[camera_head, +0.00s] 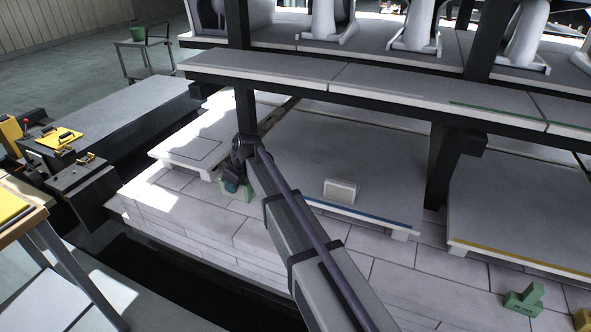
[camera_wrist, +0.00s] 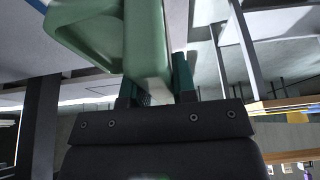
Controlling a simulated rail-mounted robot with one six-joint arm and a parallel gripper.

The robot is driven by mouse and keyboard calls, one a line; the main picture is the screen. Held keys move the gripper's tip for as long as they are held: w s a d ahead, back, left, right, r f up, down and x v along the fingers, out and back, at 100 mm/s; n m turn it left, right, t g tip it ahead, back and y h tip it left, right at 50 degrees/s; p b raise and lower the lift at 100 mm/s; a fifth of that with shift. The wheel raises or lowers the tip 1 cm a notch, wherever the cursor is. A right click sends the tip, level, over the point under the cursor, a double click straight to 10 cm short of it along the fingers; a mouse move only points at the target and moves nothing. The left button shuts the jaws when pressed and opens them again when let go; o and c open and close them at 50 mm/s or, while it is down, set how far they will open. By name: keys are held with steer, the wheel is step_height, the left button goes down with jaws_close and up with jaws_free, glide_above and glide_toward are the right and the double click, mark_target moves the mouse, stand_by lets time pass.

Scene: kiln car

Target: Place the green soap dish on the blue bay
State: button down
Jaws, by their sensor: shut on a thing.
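The green soap dish fills the upper left of the wrist view (camera_wrist: 150,45), and part of it shows in the head view (camera_head: 248,191). My gripper (camera_head: 238,187) is shut on it; in the wrist view its dark green fingers (camera_wrist: 155,85) stand on either side of the dish's wall. The blue bay (camera_head: 300,165) is the lower grey slab with a blue strip along its front edge. My gripper and the dish are at the left of that strip, low over the pale brick deck, and my arm covers part of the bay's front. I cannot tell whether the dish touches anything.
A small white block (camera_head: 340,190) is on the blue bay near its front edge. Dark posts (camera_head: 442,165) and an upper shelf (camera_head: 390,95) frame the bay. A yellow-striped bay (camera_head: 520,215) is at right, with another green piece (camera_head: 525,299) in front of it.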

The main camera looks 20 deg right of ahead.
steer(key=w+d, duration=0.6)
steer(key=w, duration=0.1)
steer(key=w+d, duration=0.3)
steer(key=shift+w+d, duration=0.1)
steer(key=shift+w, duration=0.15)
steer(key=shift+w+d, duration=0.9)
steer(key=shift+w, duration=0.3)
steer(key=f+b, duration=0.4)
steer(key=shift+s, duration=0.2)
steer(key=shift+r, duration=0.2)
steer(key=shift+f, duration=0.1)
steer(key=c, duration=1.4)
jaws_free()
steer(key=shift+f, duration=0.1)
steer(key=o, duration=0.5)
